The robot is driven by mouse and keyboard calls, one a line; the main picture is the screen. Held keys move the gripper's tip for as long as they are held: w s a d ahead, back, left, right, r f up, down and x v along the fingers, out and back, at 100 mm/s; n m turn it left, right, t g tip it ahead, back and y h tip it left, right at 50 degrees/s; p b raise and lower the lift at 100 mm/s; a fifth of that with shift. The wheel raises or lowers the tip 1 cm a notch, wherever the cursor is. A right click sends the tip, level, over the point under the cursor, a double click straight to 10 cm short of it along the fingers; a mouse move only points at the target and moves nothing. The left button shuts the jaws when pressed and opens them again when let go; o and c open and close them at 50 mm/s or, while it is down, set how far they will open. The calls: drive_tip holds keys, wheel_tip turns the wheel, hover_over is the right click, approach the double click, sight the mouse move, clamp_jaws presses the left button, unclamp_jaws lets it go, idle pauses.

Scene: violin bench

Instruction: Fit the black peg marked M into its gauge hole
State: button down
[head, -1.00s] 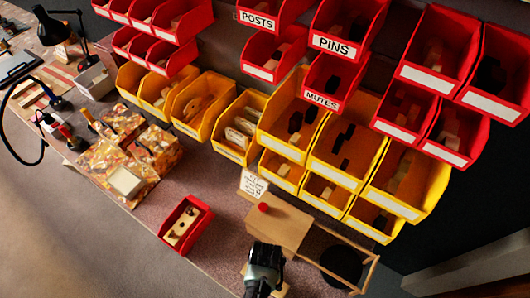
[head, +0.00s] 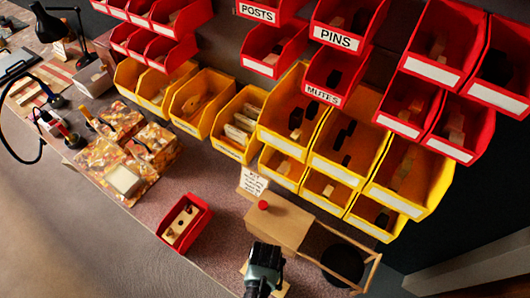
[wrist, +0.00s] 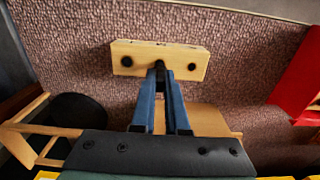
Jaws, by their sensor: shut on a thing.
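The gauge block (wrist: 178,56) is a pale wooden bar with a row of dark holes, seen in the wrist view just beyond my fingertips. One hole shows near each end; the middle is covered by my gripper (wrist: 160,70). The blue fingers are shut on the black peg (wrist: 159,64), of which only a small dark bit shows at the middle of the block. I cannot tell whether the peg is in the hole or just above it, and its M is not visible. In the head view, my gripper (head: 263,283) hides most of the block.
A red bin (head: 204,222) with a wooden piece in it stands to the left. Yellow bins (head: 232,152) line the back.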

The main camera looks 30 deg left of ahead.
drive_tip(key=shift+f+b, duration=0.9)
drive_tip(key=shift+f, duration=0.25)
drive_tip(key=c, duration=0.8)
unclamp_jaws()
drive_tip(key=shift+c, duration=0.2)
drive_tip(key=shift+r, duration=0.1)
wheel_tip(320, 180, up, 13)
